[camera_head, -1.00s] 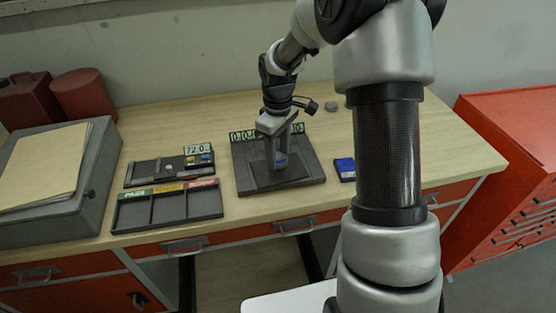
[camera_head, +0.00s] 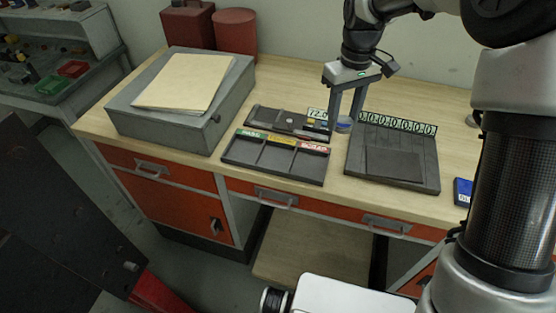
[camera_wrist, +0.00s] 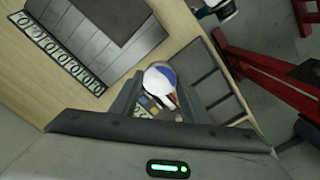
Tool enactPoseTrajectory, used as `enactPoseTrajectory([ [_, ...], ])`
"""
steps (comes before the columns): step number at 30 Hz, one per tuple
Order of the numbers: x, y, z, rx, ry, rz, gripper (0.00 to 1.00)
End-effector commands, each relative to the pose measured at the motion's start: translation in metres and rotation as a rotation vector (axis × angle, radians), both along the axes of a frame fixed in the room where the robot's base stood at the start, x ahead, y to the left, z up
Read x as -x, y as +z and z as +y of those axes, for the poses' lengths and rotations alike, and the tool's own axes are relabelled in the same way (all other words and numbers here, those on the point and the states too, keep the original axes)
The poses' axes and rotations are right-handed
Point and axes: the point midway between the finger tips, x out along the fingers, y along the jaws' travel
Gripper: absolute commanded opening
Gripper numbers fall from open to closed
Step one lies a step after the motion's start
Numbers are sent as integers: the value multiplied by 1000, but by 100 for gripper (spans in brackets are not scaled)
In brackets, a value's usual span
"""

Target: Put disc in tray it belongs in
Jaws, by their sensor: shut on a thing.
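My gripper (camera_head: 344,122) is shut on the disc (camera_head: 344,124), held upright-fingered above the bench between the display unit and the dark plate. In the wrist view the disc (camera_wrist: 159,77) shows as a blue and white round piece between the fingertips. The dark three-compartment tray (camera_head: 274,170) lies front left of my gripper, with green, yellow and red labels along its back edge. The green label reads PASS; the others are too small to read surely. The compartments look empty. The tray also shows in the wrist view (camera_wrist: 217,90), right of the disc.
A dark device with a 72.0 display (camera_head: 318,113) sits behind the tray. A ridged dark plate with a row of zero readouts (camera_head: 400,165) is to the right. A blue box (camera_head: 464,191) lies at far right. A grey case with folder (camera_head: 190,120) stands left.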

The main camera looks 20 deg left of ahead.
Motion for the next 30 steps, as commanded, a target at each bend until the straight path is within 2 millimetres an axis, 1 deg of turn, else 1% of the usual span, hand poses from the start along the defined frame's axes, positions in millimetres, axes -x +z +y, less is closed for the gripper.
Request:
enactPoseTrajectory([
  [1,6,-4,30,-1,6,-1,8],
  [3,15,-6,62,0,-4,-1,8],
  [6,29,-9,102,1,-18,-1,8],
  [9,42,-11,130,1,-31,-1,8],
  [12,50,-11,148,1,-38,-2,8],
  [14,54,-13,154,1,-43,-1,8],
  [16,56,-20,157,3,-45,0,8],
  [21,57,-52,158,4,-47,3,8],
  [24,57,-66,158,3,-47,2,8],
  [30,56,-82,158,1,-46,0,8],
])
